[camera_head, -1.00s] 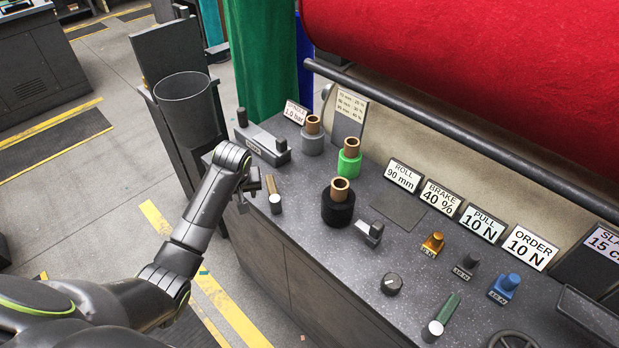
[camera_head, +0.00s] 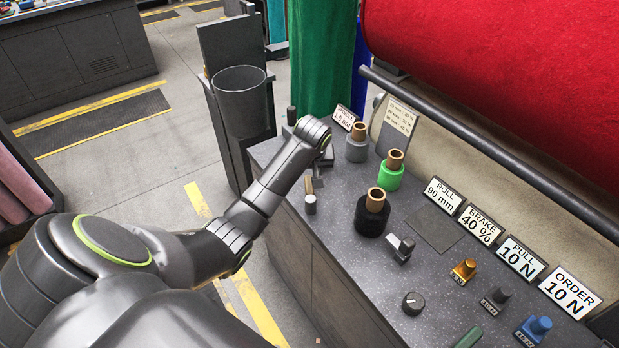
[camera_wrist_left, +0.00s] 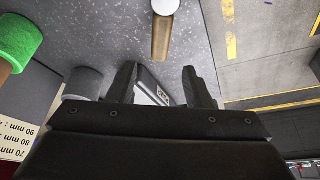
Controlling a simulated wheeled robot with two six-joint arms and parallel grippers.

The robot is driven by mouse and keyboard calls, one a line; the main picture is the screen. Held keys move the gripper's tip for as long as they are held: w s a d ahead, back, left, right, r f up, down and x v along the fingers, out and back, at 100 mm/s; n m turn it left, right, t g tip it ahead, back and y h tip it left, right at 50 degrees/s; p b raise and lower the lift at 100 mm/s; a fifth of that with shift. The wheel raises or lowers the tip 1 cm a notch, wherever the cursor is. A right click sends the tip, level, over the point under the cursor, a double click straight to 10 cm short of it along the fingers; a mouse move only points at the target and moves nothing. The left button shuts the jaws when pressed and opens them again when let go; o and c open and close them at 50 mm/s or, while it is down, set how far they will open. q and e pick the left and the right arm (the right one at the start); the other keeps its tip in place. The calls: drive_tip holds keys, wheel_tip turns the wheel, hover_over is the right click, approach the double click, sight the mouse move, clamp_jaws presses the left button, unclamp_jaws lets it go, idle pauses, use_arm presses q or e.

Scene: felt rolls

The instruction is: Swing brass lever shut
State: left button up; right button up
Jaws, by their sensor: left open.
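The brass lever (camera_head: 308,185) lies at the left edge of the grey counter, with a pale round-topped knob (camera_head: 310,200) at its near end. In the left wrist view the brass bar (camera_wrist_left: 162,40) points down the picture toward my left gripper (camera_wrist_left: 158,82), whose two fingers are spread with no lever between them. In the head view my left gripper (camera_head: 325,156) is just beyond the lever, partly hidden by my wrist. A grey labelled block (camera_wrist_left: 152,88) shows behind the fingers; whether they touch it I cannot tell. My right gripper is out of view.
A grey-based roll (camera_head: 357,145), a green one (camera_head: 390,172) and a black one (camera_head: 371,212) stand on the counter right of the lever. A small grey lever block (camera_head: 400,248) and a black knob (camera_head: 412,303) are nearer. A dark bin (camera_head: 241,100) stands beyond the counter's left edge.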

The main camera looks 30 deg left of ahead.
sight(309, 180)
use_arm(q)
drive_tip(key=shift+x, duration=3.55)
drive_tip(key=shift+c, duration=0.2)
clamp_jaws()
